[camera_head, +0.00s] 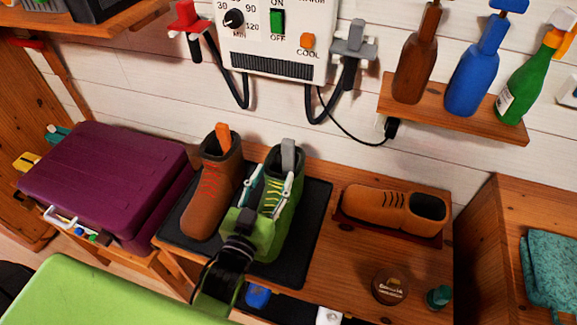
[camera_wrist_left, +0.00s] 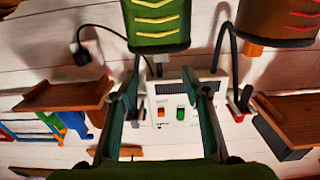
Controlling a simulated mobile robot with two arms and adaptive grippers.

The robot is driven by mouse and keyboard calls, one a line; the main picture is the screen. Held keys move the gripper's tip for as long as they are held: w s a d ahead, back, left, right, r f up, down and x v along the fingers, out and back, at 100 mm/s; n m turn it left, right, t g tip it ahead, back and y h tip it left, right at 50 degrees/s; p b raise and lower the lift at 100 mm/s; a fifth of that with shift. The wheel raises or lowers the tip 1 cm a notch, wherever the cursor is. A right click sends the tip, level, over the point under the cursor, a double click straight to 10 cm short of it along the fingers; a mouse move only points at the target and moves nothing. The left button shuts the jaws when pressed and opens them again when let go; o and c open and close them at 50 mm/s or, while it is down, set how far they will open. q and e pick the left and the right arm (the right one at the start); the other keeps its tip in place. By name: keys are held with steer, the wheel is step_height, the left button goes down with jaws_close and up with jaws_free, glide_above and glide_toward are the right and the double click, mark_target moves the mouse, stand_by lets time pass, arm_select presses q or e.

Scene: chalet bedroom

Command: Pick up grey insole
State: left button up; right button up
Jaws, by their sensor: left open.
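The grey insole (camera_head: 288,155) stands upright out of the top of the green boot (camera_head: 289,222), its lower part hidden inside. My left gripper (camera_head: 272,183) is open, with its fingers apart in front of the boot's laces, below the insole's visible end. I cannot tell whether the fingers touch the boot. In the left wrist view the fingers (camera_wrist_left: 161,88) are spread with nothing seen held between them, and the green boot (camera_wrist_left: 157,25) is at the top. I cannot make out the insole there. My right gripper is in neither view.
A brown boot (camera_head: 205,195) with an orange insole (camera_head: 223,139) stands to the left on the same dark mat (camera_head: 309,228). A tan shoe (camera_head: 375,207), a round tin (camera_head: 389,287) and a purple case (camera_head: 105,180) are nearby. The white dryer box (camera_head: 272,62) hangs on the wall above.

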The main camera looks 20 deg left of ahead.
mark_target(286, 149)
arm_select(q)
steer(key=w, duration=0.3)
steer(key=shift+w+d, duration=0.1)
steer(key=shift+w, duration=0.15)
steer(key=w, duration=0.2)
steer(key=shift+w, duration=0.4)
steer(key=w+p, duration=0.1)
steer(key=w, duration=0.3)
steer(key=shift+w+f, duration=0.1)
steer(key=shift+w, duration=0.35)
jaws_close()
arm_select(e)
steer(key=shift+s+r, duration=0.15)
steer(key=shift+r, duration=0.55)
